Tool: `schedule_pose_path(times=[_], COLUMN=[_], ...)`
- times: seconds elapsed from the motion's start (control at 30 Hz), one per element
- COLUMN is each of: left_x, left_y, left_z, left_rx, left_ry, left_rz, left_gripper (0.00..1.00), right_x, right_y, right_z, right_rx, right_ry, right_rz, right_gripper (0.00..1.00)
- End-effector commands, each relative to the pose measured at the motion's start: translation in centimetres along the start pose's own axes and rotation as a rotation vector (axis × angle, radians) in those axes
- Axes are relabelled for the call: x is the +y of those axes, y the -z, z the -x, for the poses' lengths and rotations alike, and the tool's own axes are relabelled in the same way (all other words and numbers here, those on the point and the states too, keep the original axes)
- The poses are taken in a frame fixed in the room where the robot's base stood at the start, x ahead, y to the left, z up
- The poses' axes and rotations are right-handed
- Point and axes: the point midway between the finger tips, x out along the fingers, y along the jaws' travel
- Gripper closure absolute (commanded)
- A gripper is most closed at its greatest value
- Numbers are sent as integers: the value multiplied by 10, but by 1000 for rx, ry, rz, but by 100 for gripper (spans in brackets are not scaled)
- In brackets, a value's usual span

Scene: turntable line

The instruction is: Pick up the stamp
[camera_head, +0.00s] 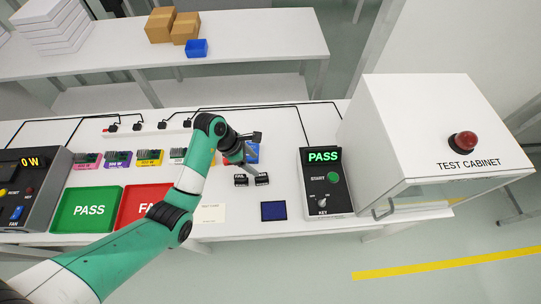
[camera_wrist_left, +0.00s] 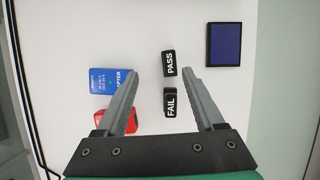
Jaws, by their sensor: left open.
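Two small black stamps lie side by side on the white table. The one marked FAIL (camera_head: 240,180) and the one marked PASS (camera_head: 262,179) are in the head view, just in front of my left gripper (camera_head: 257,155). In the left wrist view the PASS stamp (camera_wrist_left: 169,64) lies just beyond the fingertips, and the FAIL stamp (camera_wrist_left: 171,103) shows between the fingers. My left gripper (camera_wrist_left: 164,76) is open and empty, above the table. A dark blue pad (camera_head: 273,211) lies to the right of the stamps; it also shows in the left wrist view (camera_wrist_left: 224,44). My right gripper is not in view.
A black tester (camera_head: 325,181) showing PASS and the white test cabinet (camera_head: 400,130) stand right. Green PASS (camera_head: 88,210) and red FAIL (camera_head: 135,198) trays lie left.

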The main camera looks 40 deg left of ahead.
Motion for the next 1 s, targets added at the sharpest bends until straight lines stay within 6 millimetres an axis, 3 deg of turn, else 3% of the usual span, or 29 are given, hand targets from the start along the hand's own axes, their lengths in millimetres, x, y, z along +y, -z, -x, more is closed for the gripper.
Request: schedule_pose_path(times=[0.13,0.27,0.53,0.83,1.0], left_x=[4,4,4,3,-3], left_y=[7,8,8,6,1], left_z=[10,4,-46,-62,-92], left_rx=[2,1,1,-1,0], left_ry=[-3,-4,-2,-4,-3], left_rz=[27,27,26,25,23], left_gripper=[30,30,30,30,30], right_x=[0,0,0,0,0], right_y=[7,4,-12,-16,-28], right_z=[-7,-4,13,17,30], right_rx=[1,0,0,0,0], right_ry=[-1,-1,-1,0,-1], right_rz=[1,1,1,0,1], right_gripper=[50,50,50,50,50])
